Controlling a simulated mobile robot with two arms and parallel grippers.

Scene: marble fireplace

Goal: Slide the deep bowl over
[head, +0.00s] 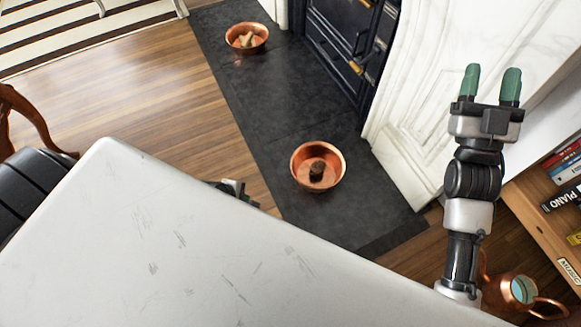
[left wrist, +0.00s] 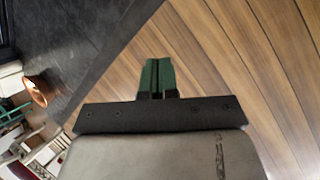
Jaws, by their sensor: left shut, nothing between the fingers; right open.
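Two round copper bowls stand on the dark hearth in the head view. The nearer bowl (head: 335,160) holds a dark brown lump, and the farther bowl (head: 262,38) holds lighter brown pieces. I cannot tell which one is the deep bowl. A copper bowl (left wrist: 38,90) also shows at the left of the left wrist view. My left gripper (left wrist: 157,72) is shut and empty over the wood floor; in the head view it is mostly hidden, left of the nearer bowl. My right gripper (head: 490,82) is open and empty, raised at the right, apart from both bowls.
The dark stone hearth (head: 245,100) has bare room between the bowls. The black firebox (head: 345,40) and white marble surround (head: 425,110) border it on the right. A bookshelf (head: 540,205) and a copper pitcher (head: 520,290) stand at the lower right. A wooden chair (head: 25,110) is at left.

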